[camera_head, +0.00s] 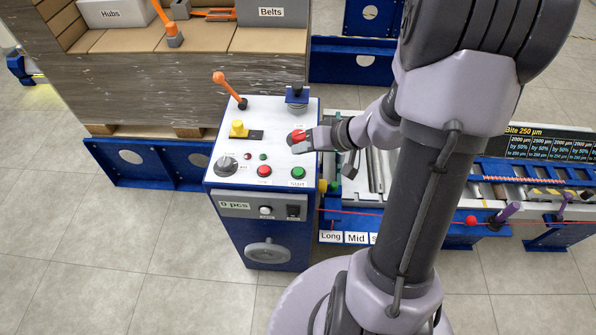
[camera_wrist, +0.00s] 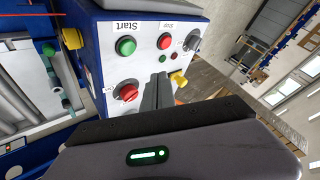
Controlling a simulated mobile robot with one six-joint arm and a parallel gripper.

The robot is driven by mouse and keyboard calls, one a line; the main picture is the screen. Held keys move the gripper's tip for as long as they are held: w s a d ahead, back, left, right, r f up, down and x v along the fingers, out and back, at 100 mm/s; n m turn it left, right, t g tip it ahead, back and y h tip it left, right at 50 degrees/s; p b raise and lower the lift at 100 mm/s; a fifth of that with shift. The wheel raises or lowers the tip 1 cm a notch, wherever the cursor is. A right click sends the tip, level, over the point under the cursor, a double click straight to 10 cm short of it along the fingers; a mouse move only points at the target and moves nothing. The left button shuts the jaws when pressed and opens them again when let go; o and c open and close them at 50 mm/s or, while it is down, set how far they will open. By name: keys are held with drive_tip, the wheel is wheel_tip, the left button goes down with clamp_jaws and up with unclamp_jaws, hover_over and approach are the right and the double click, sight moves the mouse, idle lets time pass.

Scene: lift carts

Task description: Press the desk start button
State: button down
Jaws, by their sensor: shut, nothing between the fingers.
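The desk (camera_head: 219,176) is a blue cabinet with a white sloped top. The green Start button (camera_head: 298,172) sits at the front right of that top; it also shows in the wrist view (camera_wrist: 125,46), with a "Start" label beside it. My gripper (camera_head: 293,144) is shut and empty over the right side of the desk top, behind the Start button and apart from it. In the wrist view its dark fingers (camera_wrist: 158,80) point at the panel. A red mushroom knob (camera_head: 298,134) is close to the fingertips; I cannot tell if they touch.
A yellow switch (camera_head: 237,128), an orange lever (camera_head: 230,90) and a dark post (camera_head: 297,97) rise from the panel. A roller line (camera_head: 375,172) stands right of the desk.

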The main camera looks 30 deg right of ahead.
drive_tip(key=b, duration=0.2)
hover_over(302, 173)
wheel_tip(302, 173, down, 4)
drive_tip(key=shift+w+f, duration=0.15)
drive_tip(key=shift+f, duration=0.05)
drive_tip(key=shift+f+b, duration=0.75)
drive_tip(key=shift+b, duration=0.45)
idle(0.8)
drive_tip(key=shift+f+b, duration=0.4)
drive_tip(key=shift+b, duration=0.45)
drive_tip(key=shift+f+b, duration=0.35)
drive_tip(key=shift+b, duration=0.45)
drive_tip(key=shift+r, duration=0.1)
idle(0.4)
drive_tip(key=shift+r, duration=0.7)
drive_tip(key=shift+p, duration=0.3)
drive_tip(key=shift+r+p, duration=1.25)
drive_tip(key=shift+r, duration=1.25)
